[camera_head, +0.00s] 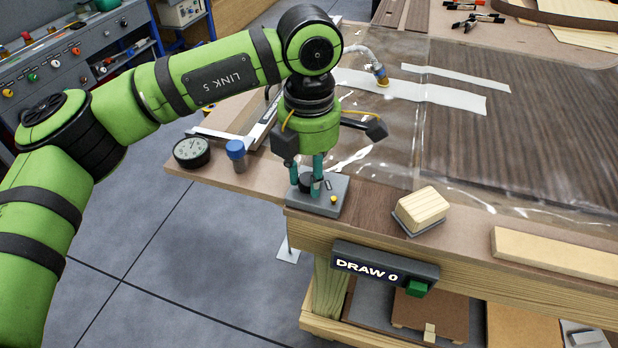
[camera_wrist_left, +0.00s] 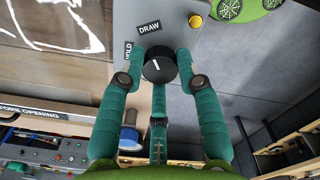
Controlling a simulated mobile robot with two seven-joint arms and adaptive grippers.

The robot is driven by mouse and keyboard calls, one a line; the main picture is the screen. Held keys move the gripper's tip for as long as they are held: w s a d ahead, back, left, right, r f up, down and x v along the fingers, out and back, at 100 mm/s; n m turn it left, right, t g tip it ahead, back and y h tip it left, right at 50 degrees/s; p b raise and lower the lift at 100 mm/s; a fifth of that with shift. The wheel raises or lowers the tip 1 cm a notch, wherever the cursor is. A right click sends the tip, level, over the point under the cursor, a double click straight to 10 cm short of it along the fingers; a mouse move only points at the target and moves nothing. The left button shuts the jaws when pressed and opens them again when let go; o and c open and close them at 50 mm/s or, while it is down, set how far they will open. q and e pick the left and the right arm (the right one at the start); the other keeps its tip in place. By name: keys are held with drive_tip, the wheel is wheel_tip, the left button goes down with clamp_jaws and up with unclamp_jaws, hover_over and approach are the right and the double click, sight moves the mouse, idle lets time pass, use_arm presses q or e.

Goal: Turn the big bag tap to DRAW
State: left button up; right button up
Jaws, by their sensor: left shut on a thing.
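The big bag tap is a black round knob (camera_wrist_left: 160,66) with a short white line, on a grey plate (camera_head: 331,201) at the bench corner. My left gripper (camera_head: 314,180) points down over the plate, its teal fingers shut around the knob. In the left wrist view the fingers (camera_wrist_left: 160,78) close on the knob from several sides. A DRAW label (camera_wrist_left: 149,28) and a partly covered HOLD label (camera_wrist_left: 128,51) lie beside it. The white line's exact aim is hard to tell. My right gripper is not in view.
A sign (camera_head: 375,264) on the bench front reads "DRAW 0", with a green button (camera_head: 417,288). A yellow button (camera_wrist_left: 195,21) sits on the plate. A gauge (camera_head: 191,151), a blue-capped jar (camera_head: 236,154) and a wooden block (camera_head: 423,208) stand nearby. Clear film covers the dark veneer (camera_head: 500,140).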

use_arm(q)
drive_tip(key=shift+m, duration=0.5)
drive_tip(key=o, duration=1.1)
drive_tip(key=shift+o, duration=0.2)
drive_tip(key=shift+r, duration=0.25)
wheel_tip(320, 180, up, 12)
drive_tip(key=shift+f, duration=0.25)
